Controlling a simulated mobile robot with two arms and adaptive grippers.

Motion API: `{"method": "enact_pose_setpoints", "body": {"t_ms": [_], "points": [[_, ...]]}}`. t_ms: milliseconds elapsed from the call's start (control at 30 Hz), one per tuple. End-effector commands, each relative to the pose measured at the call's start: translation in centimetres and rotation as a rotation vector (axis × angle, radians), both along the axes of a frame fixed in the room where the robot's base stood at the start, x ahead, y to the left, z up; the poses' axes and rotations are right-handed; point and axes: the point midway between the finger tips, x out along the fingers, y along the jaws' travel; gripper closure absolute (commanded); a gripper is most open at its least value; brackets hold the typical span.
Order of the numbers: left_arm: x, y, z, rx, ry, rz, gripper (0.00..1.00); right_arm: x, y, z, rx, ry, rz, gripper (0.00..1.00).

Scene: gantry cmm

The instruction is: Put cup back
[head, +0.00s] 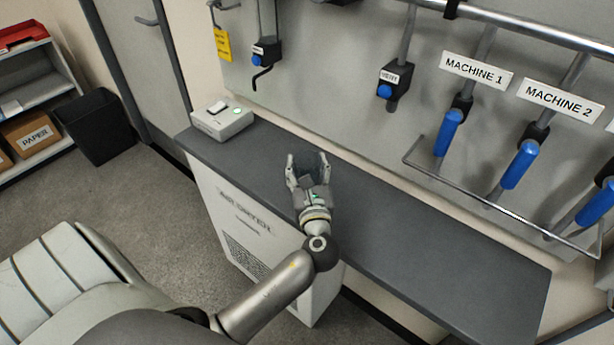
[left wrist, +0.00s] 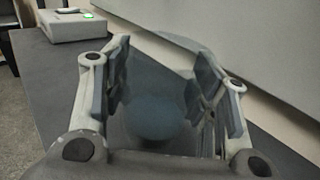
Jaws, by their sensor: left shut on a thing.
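My left gripper (head: 308,170) is over the dark grey counter (head: 430,250), its fingers pointing toward the wall. It is shut on the cup (left wrist: 155,95), which looks dark and see-through and fills the space between the two finger pads in the left wrist view. In the head view the cup (head: 318,165) shows only as a dark, faint shape between the fingers. I cannot tell whether its base touches the counter. My right gripper is in neither view.
A light grey box (head: 222,120) with a green light stands at the counter's left end. Blue-handled valves hang on the wall, with MACHINE 1 (head: 477,70) and MACHINE 2 (head: 558,98) signs. A wire rail (head: 500,205) juts out below. The counter's right part is clear.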

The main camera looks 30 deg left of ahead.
Motion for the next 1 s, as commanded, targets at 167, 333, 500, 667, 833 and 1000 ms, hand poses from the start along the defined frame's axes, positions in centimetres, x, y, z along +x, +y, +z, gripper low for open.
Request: {"method": "enact_pose_setpoints", "body": {"t_ms": [167,333,500,667,833,1000], "points": [[-0.1,-0.1,-2.4,0.0,0.005,-0.001,0.72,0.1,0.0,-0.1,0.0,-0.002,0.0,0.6],[-0.1,-0.1,-2.6,0.0,0.003,-0.001,0.72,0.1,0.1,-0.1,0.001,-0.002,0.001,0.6],[-0.1,-0.1,-2.8,0.0,0.004,-0.001,0.72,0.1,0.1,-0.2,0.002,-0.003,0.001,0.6],[-0.1,-0.1,-2.9,-0.001,0.004,-0.001,0.35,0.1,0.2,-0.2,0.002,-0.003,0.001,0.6],[-0.1,-0.1,-2.9,-0.001,0.004,-0.001,0.25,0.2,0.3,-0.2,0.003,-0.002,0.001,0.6],[-0.1,-0.1,-2.9,-0.001,0.004,-0.001,0.25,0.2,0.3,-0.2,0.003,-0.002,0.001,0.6]]}}
